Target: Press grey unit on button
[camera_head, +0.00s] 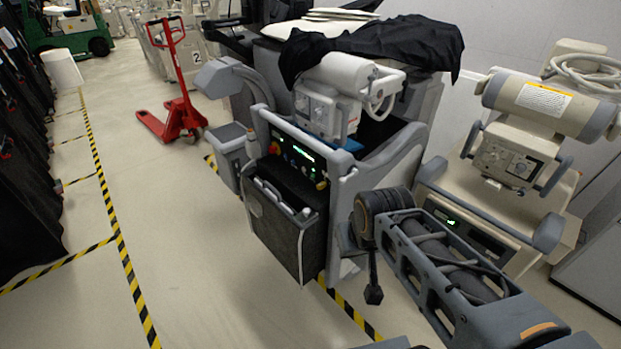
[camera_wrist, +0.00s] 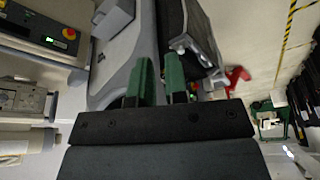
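The grey unit (camera_head: 395,150) is a wheeled cart in the middle of the head view. Its sloped black control panel (camera_head: 293,152) has a lit green display, a red button (camera_head: 274,148), small coloured buttons and a yellow-ringed knob (camera_head: 321,185). I cannot tell which is the on button. In the wrist view a dark panel (camera_wrist: 35,28) with a red button (camera_wrist: 69,33) shows at the upper left. My gripper (camera_wrist: 159,68) has green fingers, apart with nothing between them. Its fingers point away from that panel, towards grey parts of a cart.
A beige unit (camera_head: 535,145) stands close at the right. A black cover (camera_head: 390,42) lies over the equipment behind. A red pallet jack (camera_head: 180,110) and a white bin (camera_head: 64,68) stand at the left. The floor aisle with striped tape (camera_head: 122,250) is clear.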

